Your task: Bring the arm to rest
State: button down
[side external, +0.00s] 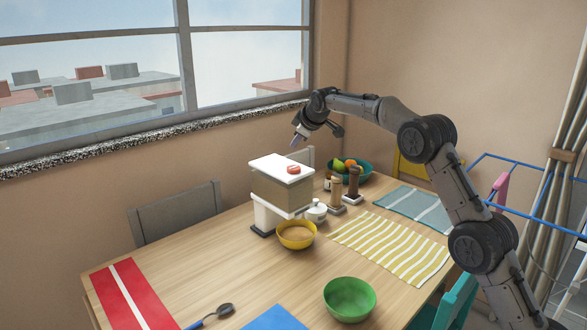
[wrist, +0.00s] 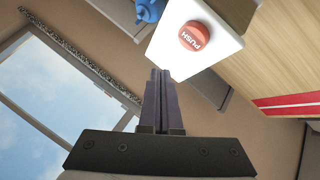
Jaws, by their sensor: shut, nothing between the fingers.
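My gripper (side external: 293,141) is in the air above the far part of the table, close to a dispenser and a little above its top. In the wrist view the two fingers (wrist: 160,72) are together with nothing between them. The dispenser (side external: 280,188) has a white top with a red button (side external: 293,169). In the wrist view the button (wrist: 195,36) reads "PUSH" and lies beyond the fingertips, apart from them. My arm reaches in from the right and is bent over the table.
A yellow bowl (side external: 296,235) with brownish contents stands below the dispenser. A fruit bowl (side external: 366,172), two mills (side external: 353,184) and a white pot (side external: 316,211) stand nearby. A green bowl (side external: 349,299) is nearer the front. The window wall (side external: 210,158) is close behind.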

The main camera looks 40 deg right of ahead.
dwell(0.3)
jog(key=shift+a+r, duration=0.1)
jog(key=shift+a, duration=0.05)
jog(key=s+a+r+t, duration=0.1)
jog(key=s+a+r, duration=0.2)
jog(key=r, duration=0.4)
jog(key=s+a+r+t, duration=0.1)
jog(key=s+a+r, duration=0.15)
jog(key=r, duration=0.45)
jog(key=s+a+r+y, duration=0.1)
jog(key=s+a+r, duration=0.2)
jog(key=s, duration=0.6)
jog(key=s+a+r, duration=0.2)
jog(key=s+a, duration=0.2)
jog(key=s, duration=0.5)
jog(key=s+a+f+m+g+y, duration=0.1)
jog(key=s+a+f, duration=0.15)
jog(key=s, duration=0.55)
jog(key=s+a+f, duration=0.1)
jog(key=s+f, duration=0.3)
jog(key=s, duration=0.4)
jog(key=s+a+f+m+g, duration=0.1)
jog(key=s+f+m+g, duration=0.3)
jog(key=s+f, duration=0.9)
notch_tip(320, 180, down, 4)
jog(key=shift+s+a+r+y, duration=0.15)
jog(key=shift+s+a+y, duration=0.15)
jog(key=shift+s+y, duration=0.1)
